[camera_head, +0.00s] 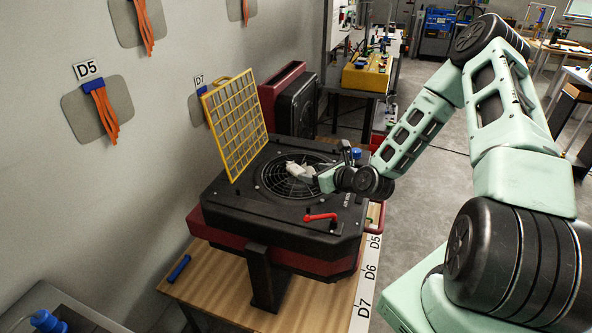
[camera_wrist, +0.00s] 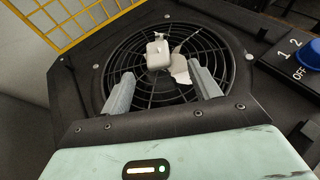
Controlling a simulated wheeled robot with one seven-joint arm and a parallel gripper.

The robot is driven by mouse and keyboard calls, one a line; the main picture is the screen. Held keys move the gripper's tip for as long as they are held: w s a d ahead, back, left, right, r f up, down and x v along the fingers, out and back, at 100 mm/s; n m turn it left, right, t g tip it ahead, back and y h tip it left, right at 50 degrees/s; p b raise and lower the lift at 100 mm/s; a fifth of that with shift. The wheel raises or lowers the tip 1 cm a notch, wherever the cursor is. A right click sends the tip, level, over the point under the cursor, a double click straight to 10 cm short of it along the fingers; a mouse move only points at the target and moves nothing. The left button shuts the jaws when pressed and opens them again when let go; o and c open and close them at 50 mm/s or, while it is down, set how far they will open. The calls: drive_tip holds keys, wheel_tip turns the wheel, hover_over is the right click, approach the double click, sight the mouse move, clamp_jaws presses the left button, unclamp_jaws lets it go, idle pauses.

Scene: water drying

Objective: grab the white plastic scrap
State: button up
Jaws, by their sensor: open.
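A white scrap lies on the round black fan grille (camera_wrist: 130,62) and shows as a small pale shape in the head view (camera_head: 297,168). In the wrist view it appears as a blocky white piece (camera_wrist: 158,53) with a thinner, ragged pale piece (camera_wrist: 181,70) at its right; I cannot tell whether they are joined. My gripper (camera_wrist: 162,85) is open, its two grey fingers spread low over the grille. The blocky piece lies just beyond the fingertips, between their lines, and the ragged piece is near the right finger. Nothing is held.
A yellow grid panel (camera_head: 236,120) stands upright at the back left of the black fan unit (camera_head: 235,205). A red handle (camera_head: 321,218) sits on its front right. A blue knob (camera_wrist: 308,54) stands right of the grille. The unit rests on a wooden table (camera_head: 215,290).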

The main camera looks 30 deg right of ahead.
sight(300, 171)
drive_tip(key=shift+a+p+x, duration=0.1)
drive_tip(key=shift+p+x, duration=0.3)
drive_tip(key=shift+x, duration=1.05)
drive_tip(key=shift+a+p+x, duration=0.15)
drive_tip(key=shift+p+x, duration=0.25)
drive_tip(key=shift+x, duration=1.1)
drive_tip(key=shift+s+f, duration=0.1)
drive_tip(key=shift+s, duration=0.05)
drive_tip(key=c, duration=1.1)
